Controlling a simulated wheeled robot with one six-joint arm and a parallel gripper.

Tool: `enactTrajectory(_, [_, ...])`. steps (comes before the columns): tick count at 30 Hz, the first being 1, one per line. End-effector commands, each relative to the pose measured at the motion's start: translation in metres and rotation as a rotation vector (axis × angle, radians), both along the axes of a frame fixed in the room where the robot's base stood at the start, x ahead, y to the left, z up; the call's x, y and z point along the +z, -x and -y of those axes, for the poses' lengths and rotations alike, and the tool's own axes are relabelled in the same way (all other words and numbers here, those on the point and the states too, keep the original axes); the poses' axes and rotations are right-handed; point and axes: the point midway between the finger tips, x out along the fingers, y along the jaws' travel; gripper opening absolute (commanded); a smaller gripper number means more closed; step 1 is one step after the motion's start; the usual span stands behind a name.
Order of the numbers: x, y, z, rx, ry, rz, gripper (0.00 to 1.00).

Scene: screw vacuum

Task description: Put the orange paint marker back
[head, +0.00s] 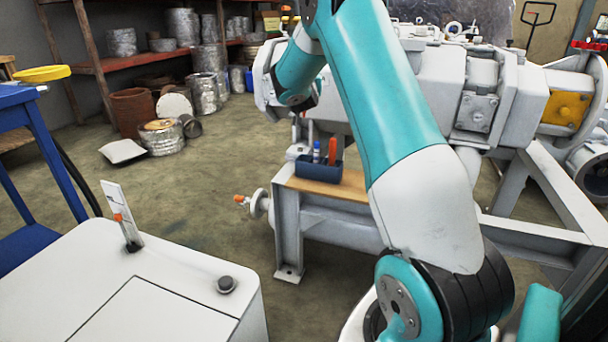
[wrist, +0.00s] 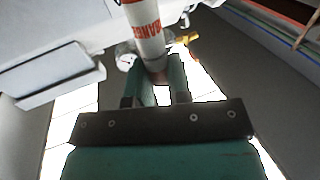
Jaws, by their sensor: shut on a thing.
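In the wrist view my gripper (wrist: 160,72) is shut on a white cylinder with orange-red lettering, which looks like the orange paint marker (wrist: 148,30). The marker extends from between the fingers toward the top edge of the picture, where its end is cut off. In the head view the gripper and marker cannot be made out clearly; my arm's wrist part is above and left of the dark blue caddy (head: 318,172). The caddy holds a blue-capped item (head: 316,148) and an orange-red item (head: 332,150), both upright.
The caddy stands on a wooden board (head: 345,188) on a grey metal frame. A large white pump (head: 480,90) fills the space behind and right. A blue table (head: 30,130) is at left. Floor between is clear.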

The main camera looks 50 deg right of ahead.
Motion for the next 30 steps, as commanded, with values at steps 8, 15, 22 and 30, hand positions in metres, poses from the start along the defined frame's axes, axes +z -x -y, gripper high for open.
enactTrajectory(8, [-0.08,0.0,0.0,0.0,-0.002,-0.007,0.0])
enactTrajectory(15, [-0.137,0.0,0.0,0.001,0.0,-0.006,0.0])
enactTrajectory(22, [-0.155,0.0,0.0,0.001,0.0,-0.004,0.0])
enactTrajectory(30, [-0.194,0.0,0.0,0.002,0.0,-0.004,0.0])
